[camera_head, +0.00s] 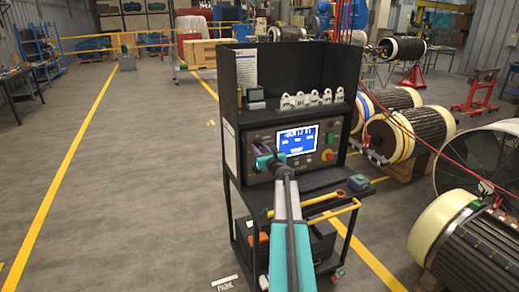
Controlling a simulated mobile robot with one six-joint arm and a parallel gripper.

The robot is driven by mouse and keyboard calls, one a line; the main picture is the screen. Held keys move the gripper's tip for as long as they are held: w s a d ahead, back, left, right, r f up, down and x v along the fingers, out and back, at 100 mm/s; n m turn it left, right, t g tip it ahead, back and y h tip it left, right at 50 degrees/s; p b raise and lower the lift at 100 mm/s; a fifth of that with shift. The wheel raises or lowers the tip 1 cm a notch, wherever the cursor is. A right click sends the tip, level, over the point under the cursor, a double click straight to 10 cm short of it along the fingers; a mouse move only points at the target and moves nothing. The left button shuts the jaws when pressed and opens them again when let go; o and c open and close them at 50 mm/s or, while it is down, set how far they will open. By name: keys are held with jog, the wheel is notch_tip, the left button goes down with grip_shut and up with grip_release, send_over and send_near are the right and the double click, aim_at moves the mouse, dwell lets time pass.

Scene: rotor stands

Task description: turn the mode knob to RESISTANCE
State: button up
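The control panel (326,137) is on the front of a black wheeled test cart. Its blue-lit display (297,139) shows text too small for me to read. My arm reaches up from the bottom of the picture, and my gripper (263,161) is at the panel's left part, left of and below the display. I cannot tell whether it touches the panel. The mode knob cannot be made out; my gripper and wrist cover that part of the panel. The finger opening is too small and too hidden to judge.
A red button (327,155) is on the panel's right. Several white padlocks (312,99) stand on the shelf above. Large rotors (412,132) stand at right. The floor at left is open.

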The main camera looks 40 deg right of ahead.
jog(key=shift+f+n+b, duration=0.1)
jog(key=shift+n+b, duration=0.4)
jog(key=shift+b, duration=0.65)
jog(key=n+b, duration=0.2)
jog(key=b, duration=0.1)
jog(key=n+b, duration=0.5)
jog(key=b, duration=0.3)
jog(key=shift+d, duration=0.1)
jog(key=n+b, duration=0.6)
jog(key=b, duration=0.2)
jog(key=n+b, duration=0.2)
jog(key=b, duration=0.1)
jog(key=shift+r+n, duration=0.25)
jog(key=shift+n, duration=0.15)
jog(key=shift+r+n+b, duration=0.15)
jog(key=shift+n+b, duration=0.25)
jog(key=shift+b, duration=0.25)
jog(key=shift+r, duration=0.1)
